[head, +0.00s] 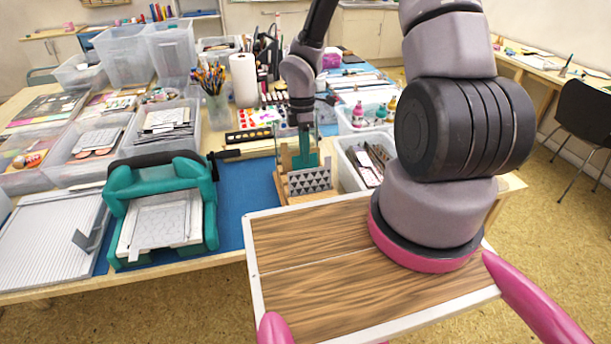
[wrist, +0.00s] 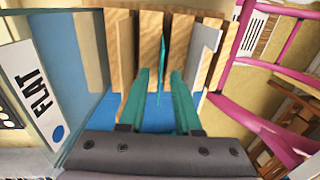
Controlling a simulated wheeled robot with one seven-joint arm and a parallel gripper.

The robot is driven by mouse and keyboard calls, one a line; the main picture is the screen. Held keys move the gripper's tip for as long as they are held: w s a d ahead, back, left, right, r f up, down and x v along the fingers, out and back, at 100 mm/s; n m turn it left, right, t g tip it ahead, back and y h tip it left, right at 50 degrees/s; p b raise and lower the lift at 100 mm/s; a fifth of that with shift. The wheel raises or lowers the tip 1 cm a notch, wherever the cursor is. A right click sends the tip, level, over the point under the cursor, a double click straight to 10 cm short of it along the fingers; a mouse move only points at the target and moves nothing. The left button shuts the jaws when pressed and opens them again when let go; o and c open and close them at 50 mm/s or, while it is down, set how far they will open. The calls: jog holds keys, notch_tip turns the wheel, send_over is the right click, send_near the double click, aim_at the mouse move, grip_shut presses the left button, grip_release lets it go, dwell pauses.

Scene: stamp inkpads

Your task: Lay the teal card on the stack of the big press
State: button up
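The wooden rack (head: 283,187) stands on the blue mat in the head view, and its wooden dividers (wrist: 125,45) fill the wrist view. The teal card (wrist: 160,78) shows edge-on as a thin upright sliver between dividers. My gripper (wrist: 160,98) points into the rack with two teal fingers, one on each side of the card. A gap shows between each finger and the card, so it is open. In the head view my gripper (head: 305,160) hides the card. The big press (head: 118,190) is teal, at left, with a pale grey stack (head: 163,220) on its bed.
A grey patterned card (head: 310,181) stands at the rack's front. Clear bins (head: 75,160) stand behind the press. Blue mat (head: 233,195) is bare between press and rack.

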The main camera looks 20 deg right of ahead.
grip_shut()
notch_tip(320, 180, up, 7)
jog(key=w, duration=0.1)
jog(key=shift+r, duration=0.2)
dwell(0.6)
jog(key=shift+w+r, duration=0.1)
jog(key=shift+w, duration=0.05)
